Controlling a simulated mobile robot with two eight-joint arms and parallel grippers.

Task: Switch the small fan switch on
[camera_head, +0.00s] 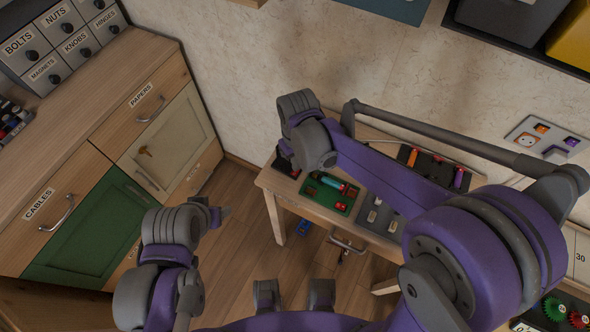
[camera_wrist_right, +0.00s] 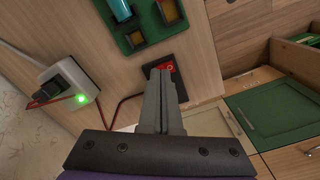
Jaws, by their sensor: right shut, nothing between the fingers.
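A red rocker switch (camera_wrist_right: 169,68) in a black housing sits on the wooden table, near its edge, in the right wrist view. Its on or off position cannot be told. My right gripper (camera_wrist_right: 162,78) is shut and empty, its fingertips right at the switch and covering its near part; whether they touch cannot be told. In the head view my right wrist hides most of this table corner. My left gripper (camera_head: 220,214) hangs at lower left before the cabinets, away from the table; its jaws are unclear. I cannot make out a fan.
A green tray (camera_wrist_right: 136,42) with a teal-handled tool lies beside the switch; it also shows in the head view (camera_head: 313,193). A white socket box (camera_wrist_right: 52,72) with a black plug and green light feeds a red cable. Cabinets (camera_head: 60,150) stand left, with floor between.

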